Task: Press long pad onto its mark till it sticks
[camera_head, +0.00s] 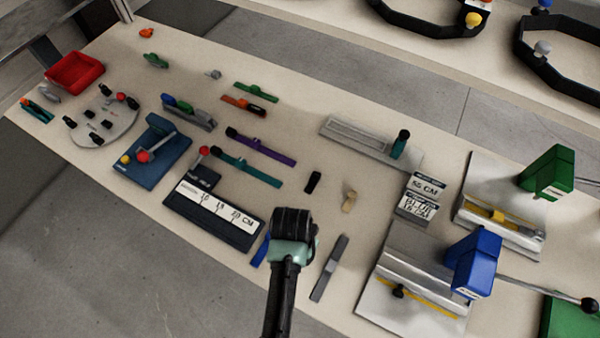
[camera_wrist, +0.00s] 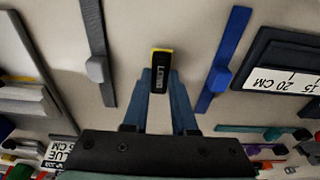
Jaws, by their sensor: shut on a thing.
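My gripper (camera_head: 293,222) is over the front middle of the table in the head view, and its body hides what it holds there. In the wrist view my gripper (camera_wrist: 160,88) is shut on a small black block (camera_wrist: 160,73) with a yellow end and white lettering too small to read surely. I cannot tell whether this block is the long pad. A loose black piece (camera_head: 313,182) and a tan piece (camera_head: 349,201) lie just beyond my gripper. I cannot make out the pad's mark.
A blue strip (camera_head: 262,250) and a grey strip (camera_head: 329,268) lie on either side of my gripper. A dark 20 CM gauge (camera_head: 214,216) is to the left. A metal fixture with a blue block (camera_head: 474,262) stands at right. Bare table lies between.

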